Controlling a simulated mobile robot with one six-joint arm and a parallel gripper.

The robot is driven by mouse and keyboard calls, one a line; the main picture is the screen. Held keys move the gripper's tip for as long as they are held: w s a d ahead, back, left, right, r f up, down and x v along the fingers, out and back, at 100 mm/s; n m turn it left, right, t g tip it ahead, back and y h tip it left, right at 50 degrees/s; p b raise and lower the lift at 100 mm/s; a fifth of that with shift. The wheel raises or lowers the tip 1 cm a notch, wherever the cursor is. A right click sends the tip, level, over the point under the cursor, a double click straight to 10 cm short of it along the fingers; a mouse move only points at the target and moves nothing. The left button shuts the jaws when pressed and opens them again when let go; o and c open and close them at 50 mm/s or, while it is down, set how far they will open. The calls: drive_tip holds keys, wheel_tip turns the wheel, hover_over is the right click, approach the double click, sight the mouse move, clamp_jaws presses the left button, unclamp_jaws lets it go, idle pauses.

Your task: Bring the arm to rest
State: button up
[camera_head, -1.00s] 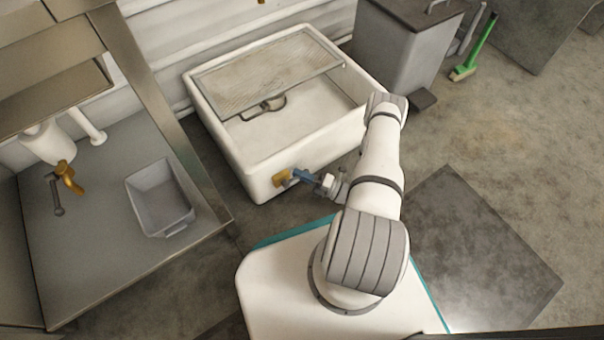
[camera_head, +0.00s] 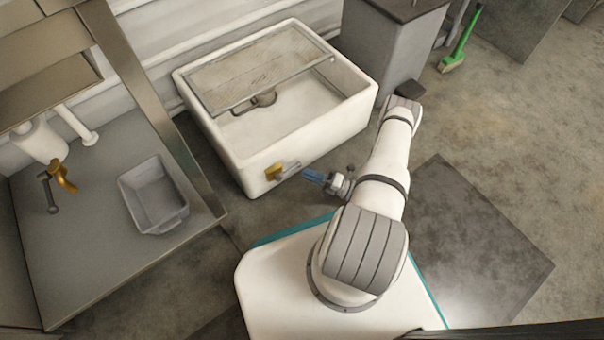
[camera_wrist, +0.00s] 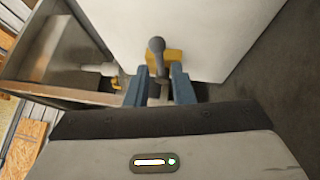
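My gripper (camera_head: 316,176) has blue fingers and points left toward the white hopper (camera_head: 310,143). A brass valve (camera_head: 273,173) with a grey lever sits low on the hopper's front. In the wrist view the lever (camera_wrist: 156,47) shows beyond and between the fingertips, in front of the brass body (camera_wrist: 172,57).
A steel bench frame (camera_head: 190,180) with a grey tub (camera_head: 155,196) and another brass tap (camera_head: 62,176) is at left. A grey bin (camera_head: 385,50) stands behind the arm. A green-handled brush (camera_head: 464,40) leans farther right. Floor at right is clear.

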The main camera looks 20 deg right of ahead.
drive_tip(key=shift+s+d+f, duration=0.2)
drive_tip(key=shift+s+d, duration=0.25)
drive_tip(key=shift+d, duration=0.1)
drive_tip(key=w+a+r+n+g+h+p, duration=0.15)
drive_tip(key=r+n+g+p, duration=0.45)
drive_tip(key=r, duration=0.9)
drive_tip(key=w+a+r+n+g+p, duration=0.15)
drive_tip(key=r+n+g+p, duration=0.35)
drive_tip(key=r+n, duration=0.75)
drive_tip(key=a+r+n+g+h+p, duration=0.1)
drive_tip(key=a+r+n+g+p, duration=0.45)
drive_tip(key=r, duration=1.35)
drive_tip(key=s+r+n+t+h+p, duration=0.2)
drive_tip(key=s+r+n+h+p, duration=0.2)
drive_tip(key=r+p, duration=0.4)
drive_tip(key=s+r+n+t+h+p, duration=0.2)
drive_tip(key=s+r+n+h+p, duration=0.2)
drive_tip(key=r, duration=1.7)
drive_tip(key=s+r+n+t+h+p, duration=0.2)
drive_tip(key=s+r+n+h+p, duration=0.3)
drive_tip(key=r+n+p, duration=0.6)
wheel_tip(320, 180, up, 5)
drive_tip(key=shift+s+f+p, duration=0.2)
drive_tip(key=shift+s+p, duration=0.3)
drive_tip(key=shift+s, duration=0.65)
